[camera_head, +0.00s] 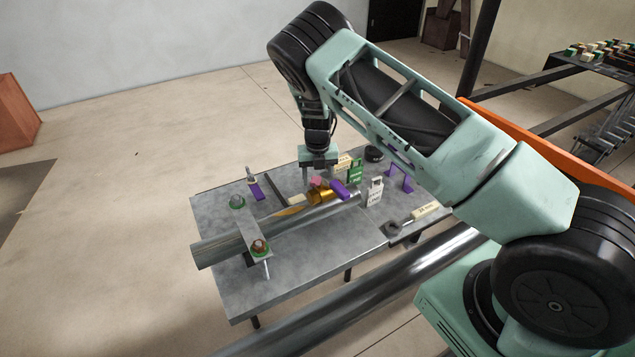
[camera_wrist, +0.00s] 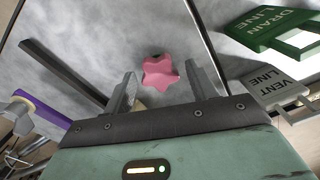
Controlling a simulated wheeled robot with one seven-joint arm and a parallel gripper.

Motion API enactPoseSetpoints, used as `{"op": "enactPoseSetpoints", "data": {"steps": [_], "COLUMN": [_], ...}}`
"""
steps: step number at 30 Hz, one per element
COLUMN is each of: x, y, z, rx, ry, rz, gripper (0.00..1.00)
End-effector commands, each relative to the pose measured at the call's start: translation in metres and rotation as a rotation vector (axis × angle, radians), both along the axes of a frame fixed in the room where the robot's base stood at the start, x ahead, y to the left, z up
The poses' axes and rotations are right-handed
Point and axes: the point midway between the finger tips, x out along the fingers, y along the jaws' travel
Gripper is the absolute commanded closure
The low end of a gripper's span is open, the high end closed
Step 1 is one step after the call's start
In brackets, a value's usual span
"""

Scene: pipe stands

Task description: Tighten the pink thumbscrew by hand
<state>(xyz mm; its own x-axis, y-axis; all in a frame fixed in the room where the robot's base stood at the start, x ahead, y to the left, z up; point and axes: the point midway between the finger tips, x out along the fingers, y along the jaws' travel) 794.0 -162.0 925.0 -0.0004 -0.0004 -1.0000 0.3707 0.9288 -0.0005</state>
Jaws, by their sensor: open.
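The pink thumbscrew (camera_head: 316,183) sits near the brass fitting (camera_head: 322,196) on the pipe on the metal table. In the wrist view it is a pink star-shaped knob (camera_wrist: 160,74) with a small dark stub at its far side. My gripper (camera_head: 318,171) points down over it, open and empty. In the wrist view the two grey fingers (camera_wrist: 161,72) stand one on each side of the knob, with visible gaps. I cannot tell whether the fingertips are level with the knob or above it.
Close to the right are a purple lever (camera_head: 340,188), a green DRAIN LINE tag (camera_head: 356,172) and a grey VENT LINE tag (camera_head: 375,192). A clamp bar (camera_head: 255,236) crosses the pipe (camera_head: 215,253). The table's left part (camera_head: 215,212) is mostly clear.

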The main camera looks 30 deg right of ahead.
Motion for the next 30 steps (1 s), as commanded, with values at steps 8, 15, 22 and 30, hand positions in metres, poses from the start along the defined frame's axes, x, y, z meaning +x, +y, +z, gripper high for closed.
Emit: {"op": "enactPoseSetpoints", "data": {"steps": [8,15,22,30], "x": [0.000,0.000,0.000,0.001], "y": [0.000,0.000,0.000,0.001], "z": [0.027,0.054,0.060,0.064], "rx": [0.000,0.001,0.000,0.001], "ry": [-0.001,0.000,0.000,-0.001], "rz": [0.002,0.002,0.002,0.003], "gripper": [0.43,0.43,0.43,0.43]}}
